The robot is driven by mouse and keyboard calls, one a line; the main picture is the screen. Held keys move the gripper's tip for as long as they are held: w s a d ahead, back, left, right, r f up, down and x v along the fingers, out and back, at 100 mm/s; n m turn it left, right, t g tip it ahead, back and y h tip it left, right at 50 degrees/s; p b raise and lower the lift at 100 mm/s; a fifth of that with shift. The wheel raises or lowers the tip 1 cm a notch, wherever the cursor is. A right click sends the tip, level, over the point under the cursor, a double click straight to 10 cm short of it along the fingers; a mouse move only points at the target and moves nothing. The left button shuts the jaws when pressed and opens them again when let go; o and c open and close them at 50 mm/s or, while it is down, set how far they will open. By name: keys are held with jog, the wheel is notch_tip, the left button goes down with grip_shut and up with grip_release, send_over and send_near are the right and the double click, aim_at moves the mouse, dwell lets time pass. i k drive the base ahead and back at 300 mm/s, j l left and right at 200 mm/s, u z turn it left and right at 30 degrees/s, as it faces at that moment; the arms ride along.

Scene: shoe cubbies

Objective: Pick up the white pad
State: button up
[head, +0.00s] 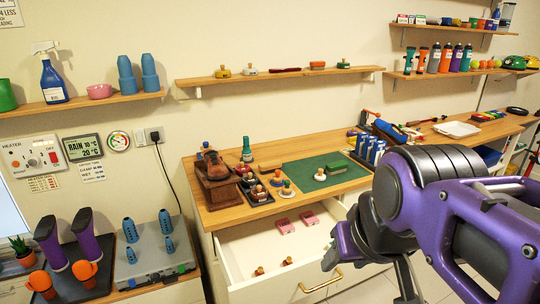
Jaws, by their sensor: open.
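A small white pad with a brown knob (320,175) sits on the green mat (297,179) on the wooden counter. A flat white piece (456,129) also lies farther right on the counter; I cannot tell for sure which of the two is meant by the pad. My gripper (368,279) hangs low at the right, in front of the open drawer and below the counter edge. It is open, nothing shows in it, and it is apart from both white things. My purple arm hides part of the counter's right side.
The white drawer (240,268) below the counter is pulled out, with pink blocks (285,226) inside. A wooden box (217,180) and several small knobbed items crowd the mat's left side. A wall shelf (277,75) runs above. The mat's middle is mostly clear.

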aim_at(319, 177)
jog(key=i+l+u, duration=0.1)
jog(key=l, duration=0.35)
jog(key=i+l+u, duration=0.1)
jog(key=i+l, duration=0.15)
jog(key=l, duration=0.2)
jog(key=i+l, duration=0.2)
jog(key=l, duration=0.25)
jog(key=i+l+u, duration=0.15)
jog(key=l, duration=0.3)
jog(key=i+l+u, duration=0.1)
jog(key=l, duration=0.4)
jog(key=i+l+u, duration=0.1)
jog(key=l, duration=0.35)
jog(key=i+l, duration=0.15)
jog(key=l, duration=0.35)
jog(key=u, duration=0.05)
